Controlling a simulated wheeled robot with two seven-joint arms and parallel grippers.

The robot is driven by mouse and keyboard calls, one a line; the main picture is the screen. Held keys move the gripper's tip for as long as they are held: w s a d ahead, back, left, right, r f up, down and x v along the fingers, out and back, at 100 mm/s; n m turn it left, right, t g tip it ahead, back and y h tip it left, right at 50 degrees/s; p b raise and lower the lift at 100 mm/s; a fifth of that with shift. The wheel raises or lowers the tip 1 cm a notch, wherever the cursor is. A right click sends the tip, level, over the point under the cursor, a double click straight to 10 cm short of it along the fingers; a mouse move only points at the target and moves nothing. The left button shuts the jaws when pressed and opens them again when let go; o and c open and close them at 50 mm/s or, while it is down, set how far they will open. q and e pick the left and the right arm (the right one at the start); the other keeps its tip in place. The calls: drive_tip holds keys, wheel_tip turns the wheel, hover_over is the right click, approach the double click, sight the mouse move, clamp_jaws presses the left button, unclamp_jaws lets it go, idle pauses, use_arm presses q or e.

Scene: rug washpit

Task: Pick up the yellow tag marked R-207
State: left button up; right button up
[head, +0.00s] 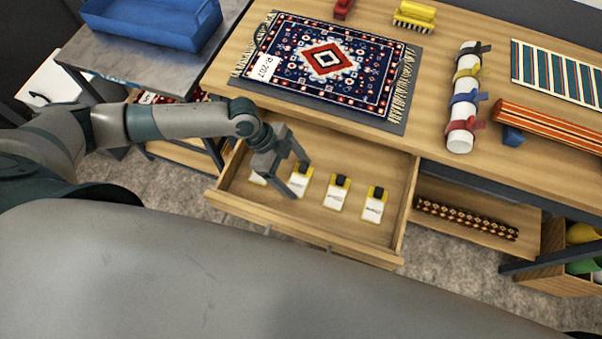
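Several white tags with yellow tops and dark clips lie in a row in the open wooden drawer (330,149). One tag (258,179) is partly hidden by my gripper, a second tag (299,184) is right beside the fingers, and a third (336,196) and the rightmost tag (374,208) lie clear. Their print is too small to read, so I cannot tell which is R-207. My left gripper (299,177) is open over the left part of the drawer, fingers apart, seemingly holding nothing. My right gripper is out of view.
A blue patterned rug (345,88) with a white R-207 label (265,67) lies on the wooden table (440,120) above the drawer. A white roll with coloured straps (461,105) and a striped rolled rug (550,127) lie right. A blue bin (150,25) stands upper left.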

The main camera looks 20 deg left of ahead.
sight(299, 181)
use_arm(q)
drive_tip(key=shift+c, duration=1)
drive_tip(key=shift+r+b, duration=0.3)
drive_tip(key=shift+r, duration=0.25)
drive_tip(key=r, duration=0.1)
drive_tip(key=d+r+b, duration=0.1)
drive_tip(key=r, duration=0.1)
drive_tip(key=shift+s+r, duration=0.15)
drive_tip(key=s+d+r+b, duration=0.2)
drive_tip(key=s+d+r, duration=0.2)
drive_tip(key=d, duration=0.5)
wheel_tip(299, 181, up, 3)
drive_tip(key=shift+s+d+f, duration=0.2)
drive_tip(key=shift+s+d, duration=0.1)
drive_tip(key=shift+s, duration=0.05)
